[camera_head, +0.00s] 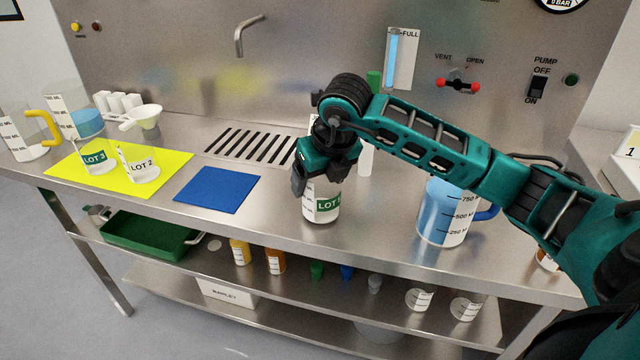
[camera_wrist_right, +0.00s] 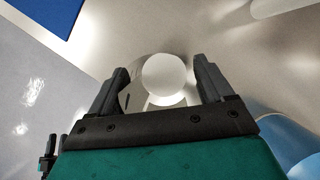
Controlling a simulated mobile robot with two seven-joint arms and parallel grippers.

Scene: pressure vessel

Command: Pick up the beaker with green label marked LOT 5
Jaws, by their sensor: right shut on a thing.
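The beaker with the green label (camera_head: 322,206) stands upright on the steel bench; its label reads LOT and the digit is partly hidden or too blurred to be sure. My right gripper (camera_head: 317,184) comes down over it from above and is shut on it. In the right wrist view, the beaker (camera_wrist_right: 163,80) sits between the two fingers of the gripper (camera_wrist_right: 158,88). The beaker's base appears to be at the bench top; I cannot tell whether it is slightly raised.
A blue mat (camera_head: 217,190) lies left of the beaker. A yellow mat (camera_head: 118,172) holds beakers LOT 3 (camera_head: 98,157) and LOT 2 (camera_head: 140,164). A large jug of blue liquid (camera_head: 446,210) stands right, near my forearm. A drain grate (camera_head: 250,144) is behind. A lower shelf holds small containers.

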